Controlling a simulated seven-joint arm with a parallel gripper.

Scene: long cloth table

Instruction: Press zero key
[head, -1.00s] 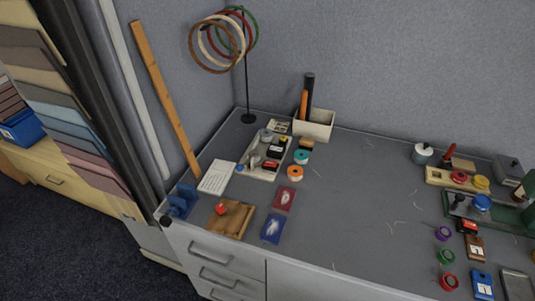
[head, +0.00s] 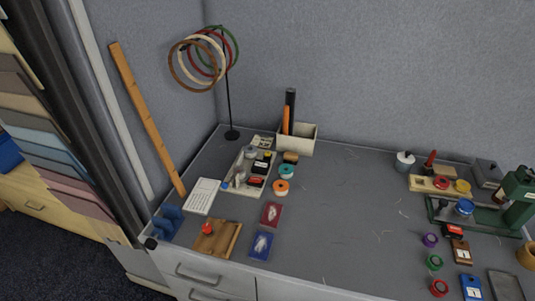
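I cannot make out a key marked zero in the head view. A small blue block with a white label (head: 471,288) lies at the lower right of the grey table (head: 340,220). A brown block with a white label (head: 461,252) lies just behind it. The marks on both labels are too small to read. My gripper is not in view.
A green press-like device (head: 515,205) stands at the right edge, near a grey tray (head: 506,286). Coloured tape rolls, including a red one (head: 439,288), lie left of the labelled blocks. A ring stand (head: 229,110) and a cream tray (head: 236,188) are at left. The table middle is mostly clear.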

